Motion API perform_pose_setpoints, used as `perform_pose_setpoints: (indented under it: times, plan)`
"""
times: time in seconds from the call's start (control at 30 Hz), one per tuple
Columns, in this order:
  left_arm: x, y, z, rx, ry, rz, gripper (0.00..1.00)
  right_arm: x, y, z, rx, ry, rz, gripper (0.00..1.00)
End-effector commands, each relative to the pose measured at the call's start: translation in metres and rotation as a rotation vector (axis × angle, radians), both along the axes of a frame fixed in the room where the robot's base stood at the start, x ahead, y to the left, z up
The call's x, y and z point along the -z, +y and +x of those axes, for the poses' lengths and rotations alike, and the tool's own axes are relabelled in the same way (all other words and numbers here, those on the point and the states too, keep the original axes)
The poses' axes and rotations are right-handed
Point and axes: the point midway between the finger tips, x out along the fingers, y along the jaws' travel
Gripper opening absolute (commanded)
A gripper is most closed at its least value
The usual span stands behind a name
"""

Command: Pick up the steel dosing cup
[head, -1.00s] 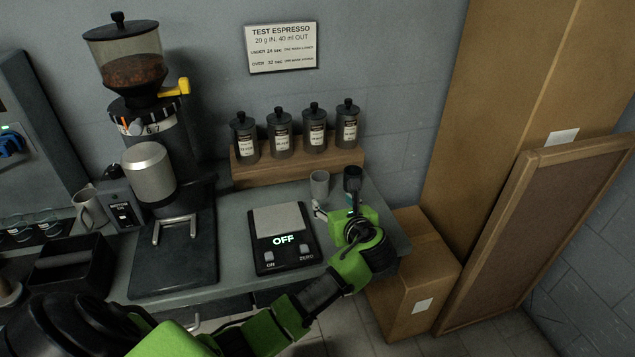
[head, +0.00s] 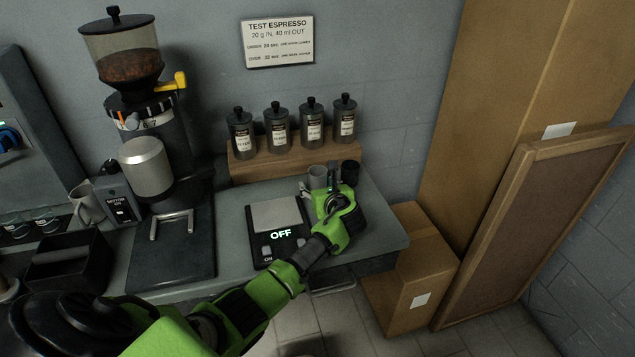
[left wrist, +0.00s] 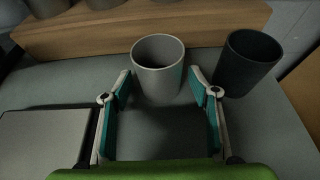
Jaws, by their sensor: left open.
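The steel dosing cup (left wrist: 158,68) is a plain grey cup standing upright on the counter. In the left wrist view it is just ahead of my open left gripper (left wrist: 160,92), centred between the two fingertips. The fingers do not close on it, and I cannot tell whether either touches it. In the head view the cup (head: 317,176) shows behind my left gripper (head: 325,188), its lower part partly hidden. A dark cup (left wrist: 246,62) stands to its right, close to the right fingertip. It also shows in the head view (head: 350,172). My right gripper is not in view.
A black scale (head: 262,243) reading OFF is left of the gripper. A wooden stand (head: 245,172) with several labelled canisters is behind the cups. The grinder (head: 150,165) stands further left. Cardboard boxes (head: 405,275) are beyond the counter's right end.

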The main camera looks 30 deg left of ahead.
Motion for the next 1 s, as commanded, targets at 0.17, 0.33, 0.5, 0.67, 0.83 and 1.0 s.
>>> perform_pose_setpoints:
  times: [0.17,0.33,0.5,0.67,0.83,1.0]
  plan:
    - [0.0,0.0,0.0,0.0,0.0,0.0,0.5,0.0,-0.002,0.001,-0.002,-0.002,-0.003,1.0]
    - [0.0,0.0,0.0,0.0,0.0,0.0,0.14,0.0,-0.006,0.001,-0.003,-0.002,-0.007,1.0]
    - [0.0,0.0,0.0,0.0,0.0,-0.001,0.14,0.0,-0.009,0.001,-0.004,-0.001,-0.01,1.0]
    - [-0.002,0.0,0.0,0.0,0.0,-0.001,0.14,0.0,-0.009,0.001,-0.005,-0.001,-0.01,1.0]
    - [-0.015,0.0,0.0,0.0,-0.004,-0.001,0.14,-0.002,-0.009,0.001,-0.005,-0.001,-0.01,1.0]
    - [-0.04,0.001,-0.006,-0.001,-0.004,0.0,0.14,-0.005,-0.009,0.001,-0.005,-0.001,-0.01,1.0]
